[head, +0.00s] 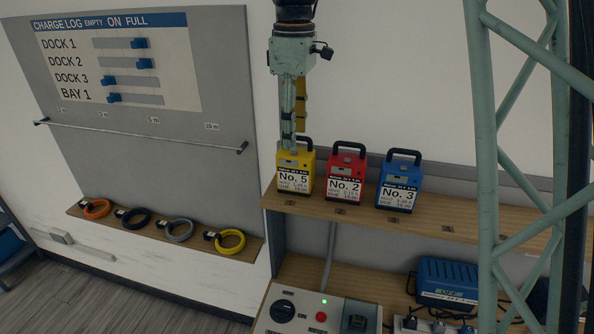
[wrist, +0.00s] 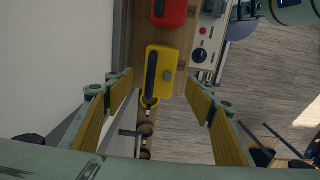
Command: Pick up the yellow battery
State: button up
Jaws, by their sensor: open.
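The yellow battery (head: 296,171), labelled No. 5, stands upright on the wooden shelf at the left of a row of batteries. It has a dark handle on top. My gripper (head: 294,122) is right above it, pointing down. In the wrist view the yellow battery (wrist: 161,72) shows from above, ahead of the gap between the open fingers of my gripper (wrist: 162,97). The fingers have yellow pads and hold nothing. In the head view the fingers hide part of the battery's handle.
A red battery (head: 345,173), No. 2, stands close to the right of the yellow one, and a blue battery (head: 400,180), No. 3, beyond it. The shelf (head: 470,222) is clear further right. A wall board (head: 180,110) and coloured cable rings (head: 230,241) are at left.

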aim_at(296, 173)
jog(key=shift+f, duration=0.15)
jog(key=shift+f, duration=4.2)
jog(key=shift+f, duration=0.1)
jog(key=shift+d+f+p, duration=0.1)
jog(key=shift+f+p, duration=0.4)
jog(key=shift+f, duration=2)
jog(key=c, duration=1.6)
jog(key=shift+r, duration=0.1)
jog(key=shift+c, duration=0.4)
jog(key=shift+w+r, duration=0.1)
jog(key=shift+r, duration=0.05)
